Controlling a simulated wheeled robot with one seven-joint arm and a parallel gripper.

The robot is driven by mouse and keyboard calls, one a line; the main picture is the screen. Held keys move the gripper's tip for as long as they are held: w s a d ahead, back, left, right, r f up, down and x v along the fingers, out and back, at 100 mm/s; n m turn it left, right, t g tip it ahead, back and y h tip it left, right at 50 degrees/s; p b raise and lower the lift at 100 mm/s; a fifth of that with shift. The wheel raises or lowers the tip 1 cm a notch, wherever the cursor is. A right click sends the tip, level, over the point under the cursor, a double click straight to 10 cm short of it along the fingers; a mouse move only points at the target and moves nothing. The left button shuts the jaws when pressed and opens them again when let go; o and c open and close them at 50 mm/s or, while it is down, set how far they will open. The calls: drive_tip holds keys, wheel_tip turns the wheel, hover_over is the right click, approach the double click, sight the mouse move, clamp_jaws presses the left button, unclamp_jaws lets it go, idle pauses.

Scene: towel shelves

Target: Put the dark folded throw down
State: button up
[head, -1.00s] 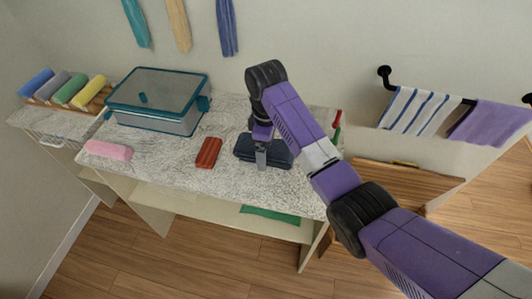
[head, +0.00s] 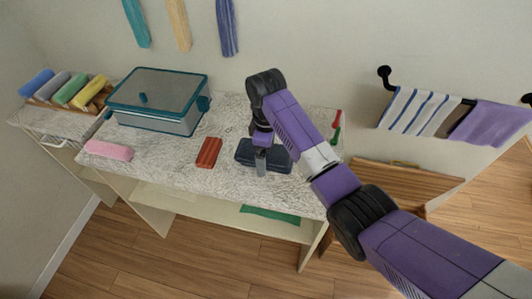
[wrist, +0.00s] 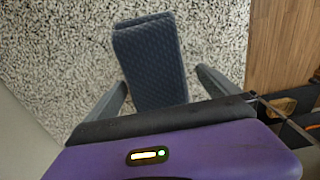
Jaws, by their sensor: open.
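The dark folded throw (head: 276,162) lies flat on the speckled countertop (head: 190,185), right of a red folded cloth. In the wrist view the dark throw (wrist: 152,62) shows a quilted navy surface, with its near end hidden behind my gripper's body. My gripper (head: 261,168) is over the throw. In the wrist view the gripper (wrist: 160,92) has its fingers spread on either side of the throw, with visible gaps, so it is open. I cannot tell the exact height of the fingertips above the counter.
A red folded cloth (head: 209,152) and a pink one (head: 108,150) lie left of the throw. A teal-edged clear bin (head: 155,125) stands behind. A red and green item (head: 336,126) is at the counter's right edge. A green cloth (head: 270,215) lies on the lower shelf.

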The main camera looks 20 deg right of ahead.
wheel_tip(320, 180, up, 11)
drive_tip(key=shift+f+p, duration=0.2)
drive_tip(key=shift+p, duration=1)
drive_tip(key=shift+r+p, duration=0.6)
drive_tip(key=shift+r, duration=0.05)
